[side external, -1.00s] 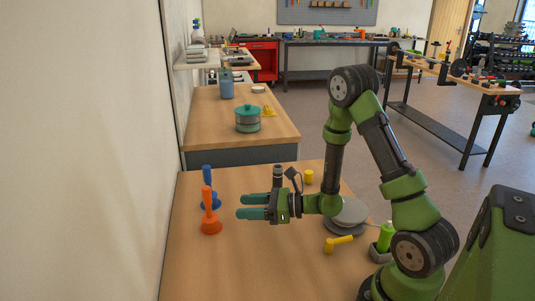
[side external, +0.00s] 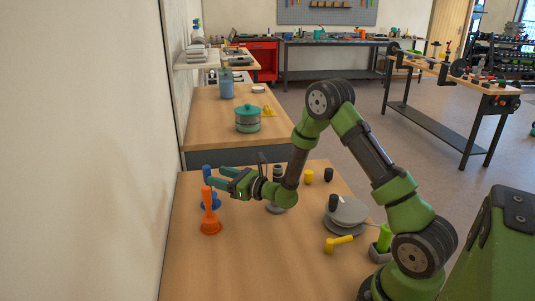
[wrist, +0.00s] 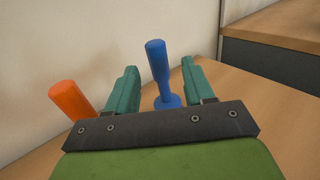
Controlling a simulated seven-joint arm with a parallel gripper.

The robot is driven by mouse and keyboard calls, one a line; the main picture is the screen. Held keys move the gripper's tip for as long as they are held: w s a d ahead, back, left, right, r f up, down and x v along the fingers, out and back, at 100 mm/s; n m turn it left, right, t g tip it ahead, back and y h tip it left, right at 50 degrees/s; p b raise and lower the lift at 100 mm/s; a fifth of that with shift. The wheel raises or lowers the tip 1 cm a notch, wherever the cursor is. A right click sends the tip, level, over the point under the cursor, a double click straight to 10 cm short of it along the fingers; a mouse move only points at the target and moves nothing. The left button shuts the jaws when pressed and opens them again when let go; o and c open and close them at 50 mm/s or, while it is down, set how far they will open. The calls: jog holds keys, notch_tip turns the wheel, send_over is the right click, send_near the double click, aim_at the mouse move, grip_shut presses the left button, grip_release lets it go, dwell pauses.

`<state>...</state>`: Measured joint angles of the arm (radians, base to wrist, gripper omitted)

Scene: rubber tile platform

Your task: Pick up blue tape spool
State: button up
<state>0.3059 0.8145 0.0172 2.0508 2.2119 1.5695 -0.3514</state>
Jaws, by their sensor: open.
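The blue spool-like piece (side external: 207,172) stands upright near the left edge of the table, with a tall handle-like post and a wider round base. It also shows in the wrist view (wrist: 158,70), between my two fingers, with its base (wrist: 168,101) lower down. My gripper (side external: 212,175) is open, with teal fingers beside the blue piece's upper part in the side view. In the wrist view my gripper (wrist: 159,72) has one finger on each side of the post, with gaps showing. No contact is visible.
An orange piece of similar shape (side external: 210,215) stands close in front of the blue one. A wall is on the left. The front middle is clear.

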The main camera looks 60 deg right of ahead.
jog(key=w, duration=0.3)
jog(key=w+a, duration=0.1)
jog(key=w, duration=0.1)
jog(key=shift+w+f, duration=0.1)
jog(key=shift+f, duration=0.15)
grip_shut()
